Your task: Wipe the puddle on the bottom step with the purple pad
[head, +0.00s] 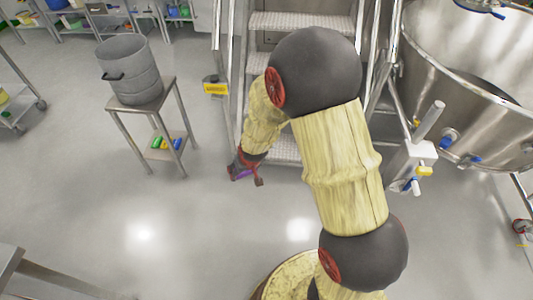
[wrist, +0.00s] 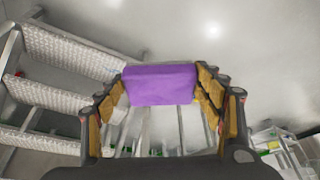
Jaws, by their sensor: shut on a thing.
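The purple pad (wrist: 160,85) is held between the fingers of my gripper (head: 246,176) and spans the gap between them in the wrist view. In the head view only a small part of the pad (head: 240,174) shows. My gripper is at the front left of the metal stairs, near the left end of the bottom step (head: 286,149). My arm covers much of that step in the head view. Several textured stair treads (wrist: 75,52) show at the left of the wrist view, apart from the pad. I cannot make out a puddle in either view.
A metal stand (head: 140,107) bearing a grey drum (head: 130,70) is left of the stairs. A yellow box-like item (head: 215,87) is by the stairs' left side. A large steel vessel (head: 460,90) stands at the right. The floor in front is clear.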

